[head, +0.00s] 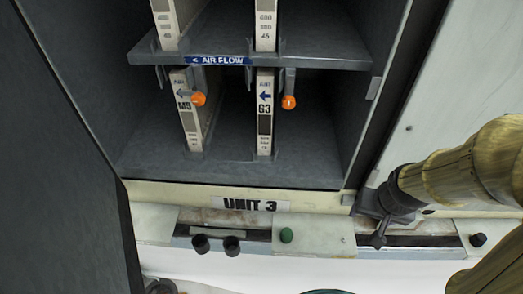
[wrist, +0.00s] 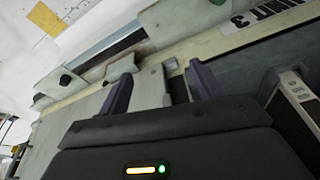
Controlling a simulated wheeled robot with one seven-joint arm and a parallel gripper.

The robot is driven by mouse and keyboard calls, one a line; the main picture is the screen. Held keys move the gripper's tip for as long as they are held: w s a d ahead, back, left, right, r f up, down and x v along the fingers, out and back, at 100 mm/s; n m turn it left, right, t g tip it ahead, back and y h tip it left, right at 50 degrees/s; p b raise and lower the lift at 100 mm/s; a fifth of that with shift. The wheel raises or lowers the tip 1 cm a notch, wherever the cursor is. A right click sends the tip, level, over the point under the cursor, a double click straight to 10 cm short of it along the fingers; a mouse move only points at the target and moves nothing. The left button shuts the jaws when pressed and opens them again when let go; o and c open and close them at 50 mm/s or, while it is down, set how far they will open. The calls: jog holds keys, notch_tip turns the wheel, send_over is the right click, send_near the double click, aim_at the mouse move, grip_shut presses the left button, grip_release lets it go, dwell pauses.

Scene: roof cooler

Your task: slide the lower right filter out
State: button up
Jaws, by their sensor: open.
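The lower right filter (head: 265,125) is a thin pale upright panel marked G3 with a blue arrow. It stands in the lower bay of the open cabinet, under the shelf. An orange-ended latch (head: 289,102) hangs just right of its upper part. In the wrist view a pale filter edge (wrist: 298,98), apparently the same one, shows at the right. My gripper (wrist: 160,88) is open and empty, its two dark purple fingers apart. It is outside the cabinet, left of that filter in the wrist view.
The lower left filter (head: 191,120), marked M5, has its own orange latch (head: 198,99). The shelf (head: 330,55) carries more filters above. A ledge with knobs (head: 286,236) runs below the UNIT 3 label (head: 250,204).

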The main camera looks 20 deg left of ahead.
jog(key=w+a+f+m+t+p, duration=0.1)
jog(key=w+a+t+p, duration=0.2)
jog(key=w+a, duration=0.35)
jog(key=w+a+f+t+p, duration=0.2)
jog(key=w+a+t+p, duration=0.1)
jog(key=w+a, duration=0.4)
jog(key=s+a+r+n+t+y+p, duration=0.2)
jog(key=a+t, duration=0.2)
jog(key=a, duration=0.4)
jog(key=s+a+r+n+t+y+p, duration=0.2)
jog(key=a+r+t+p, duration=0.1)
jog(key=a, duration=0.5)
jog(key=shift+s+a+r+t+p, duration=0.2)
jog(key=shift+r+t+p, duration=0.1)
jog(key=shift+t, duration=0.3)
jog(key=shift+s, duration=0.1)
jog(key=shift+r, duration=0.1)
